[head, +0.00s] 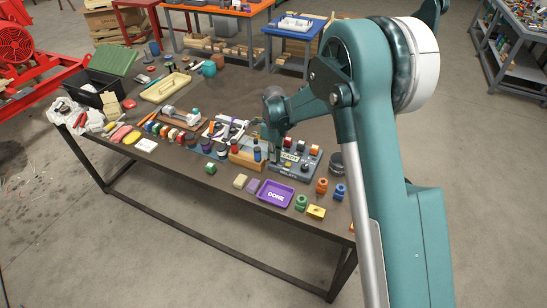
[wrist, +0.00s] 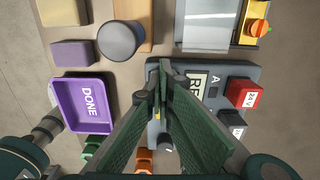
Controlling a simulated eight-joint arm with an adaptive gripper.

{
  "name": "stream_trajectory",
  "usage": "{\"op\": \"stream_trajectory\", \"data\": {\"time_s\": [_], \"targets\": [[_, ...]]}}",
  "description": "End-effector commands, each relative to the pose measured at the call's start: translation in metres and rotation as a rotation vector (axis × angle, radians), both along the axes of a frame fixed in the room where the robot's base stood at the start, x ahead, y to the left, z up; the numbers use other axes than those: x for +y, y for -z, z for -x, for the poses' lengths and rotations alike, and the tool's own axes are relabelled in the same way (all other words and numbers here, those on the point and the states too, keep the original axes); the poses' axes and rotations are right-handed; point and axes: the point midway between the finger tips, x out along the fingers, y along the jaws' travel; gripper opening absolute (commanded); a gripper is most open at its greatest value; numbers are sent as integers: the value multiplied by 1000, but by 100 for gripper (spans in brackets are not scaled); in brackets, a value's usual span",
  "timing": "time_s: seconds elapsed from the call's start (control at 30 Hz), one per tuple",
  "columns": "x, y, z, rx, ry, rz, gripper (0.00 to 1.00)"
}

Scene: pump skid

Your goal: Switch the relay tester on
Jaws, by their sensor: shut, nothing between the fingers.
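The relay tester is a blue-grey panel (wrist: 250,71) under my gripper in the wrist view.
A purple tray (wrist: 69,89) marked DONE lies left of the tester; it also shows in the head view (head: 276,193). A dark round-topped part (wrist: 117,40) stands close to the fingers. Orange and green parts lie along the tester's near side. Several parts crowd the table behind.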

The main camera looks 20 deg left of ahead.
Motion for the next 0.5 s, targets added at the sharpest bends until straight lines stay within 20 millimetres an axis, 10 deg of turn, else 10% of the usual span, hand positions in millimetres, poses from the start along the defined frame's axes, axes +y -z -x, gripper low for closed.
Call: {"op": "stream_trajectory", "data": {"time_s": [0.5], "targets": [[0,-2,-12,-1,1,0,0]]}}
